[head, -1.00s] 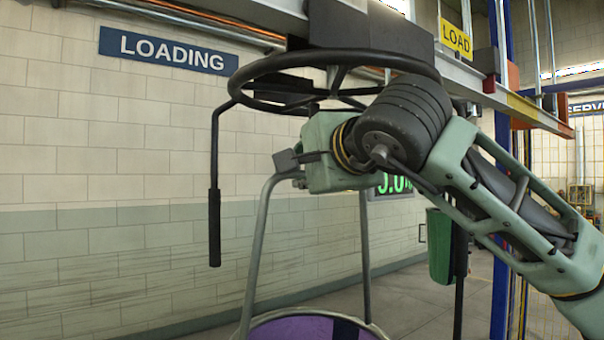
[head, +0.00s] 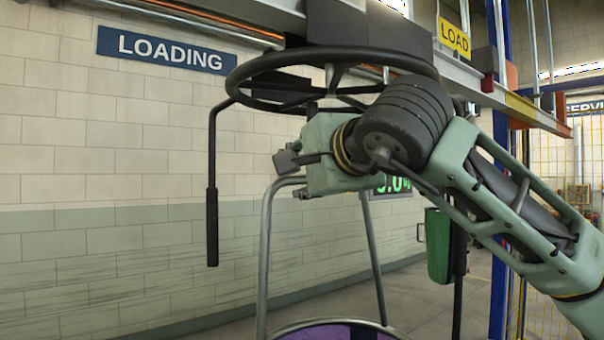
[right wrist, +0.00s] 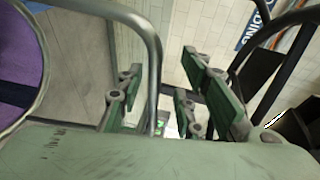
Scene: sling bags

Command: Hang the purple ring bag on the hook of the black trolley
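The purple ring bag (head: 335,333) shows only its upper edge at the bottom of the head view, with two grey metal handle legs rising from it. In the right wrist view its purple side (right wrist: 18,62) is at the far left, and the bent handle bar (right wrist: 153,60) passes between my right gripper's green fingers (right wrist: 163,75), which stand apart. In the head view that gripper (head: 288,163) is at the handle's top, below the black trolley (head: 335,60). The trolley is a round black rim with hanging rods. I cannot make out its hook clearly. My left gripper is out of view.
An overhead rail (head: 470,68) carries the trolley. A black rod (head: 212,190) with a thick lower end hangs left of my right gripper. A green container (head: 438,245) is to the right. Floor behind the bag looks clear up to the wall.

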